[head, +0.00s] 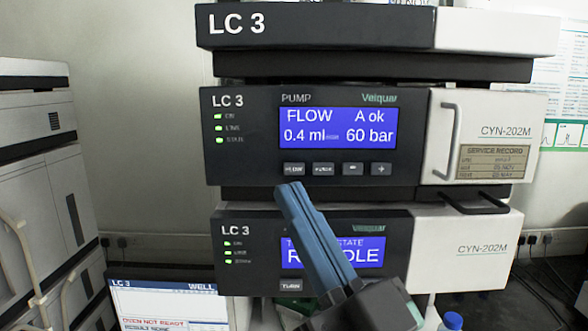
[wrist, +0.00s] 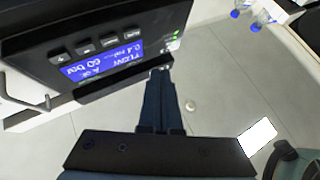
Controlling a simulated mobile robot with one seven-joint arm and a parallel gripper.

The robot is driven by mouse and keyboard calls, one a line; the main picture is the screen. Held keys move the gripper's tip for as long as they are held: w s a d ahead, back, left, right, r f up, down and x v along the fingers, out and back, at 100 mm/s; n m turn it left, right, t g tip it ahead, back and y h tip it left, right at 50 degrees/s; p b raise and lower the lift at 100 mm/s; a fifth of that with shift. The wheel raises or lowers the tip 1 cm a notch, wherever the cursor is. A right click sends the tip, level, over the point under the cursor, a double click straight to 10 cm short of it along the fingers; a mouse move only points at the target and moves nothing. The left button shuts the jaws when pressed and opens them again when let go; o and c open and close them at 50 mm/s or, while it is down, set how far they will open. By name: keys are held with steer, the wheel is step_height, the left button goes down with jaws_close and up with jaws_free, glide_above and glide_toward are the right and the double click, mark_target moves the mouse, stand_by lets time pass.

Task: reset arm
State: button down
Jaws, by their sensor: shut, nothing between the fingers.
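My gripper (head: 290,188) has its blue fingers together with nothing between them. In the head view it rises from the lower middle and tilts up to the left. Its tips show just below the leftmost buttons of the LC 3 pump module (head: 245,165), whose screen reads FLOW 0.4 ml, A ok and 60 bar. My fingers cover part of the lower module's screen (head: 368,252). In the wrist view the shut fingers (wrist: 160,72) point at the front edge of the pump, and its button row (wrist: 88,48) lies to the upper left. Contact cannot be told.
A monitor (head: 165,305) reading OVEN NOT READY stands at the lower left. Another instrument stack (head: 40,150) is at the far left. A blue-capped bottle (head: 452,321) is at the lower right. The wrist view shows open floor (wrist: 225,85) beside the fingers.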

steer(key=s+r+m+t+h, duration=0.5)
steer(key=r+m+h, duration=0.1)
steer(key=r+h, duration=0.6)
steer(key=shift+s+a+t+h+b, duration=0.15)
steer(key=shift+a+t+h+b, duration=0.1)
steer(key=shift+t+h+b, duration=0.2)
steer(key=shift+f, duration=0.1)
stand_by(0.7)
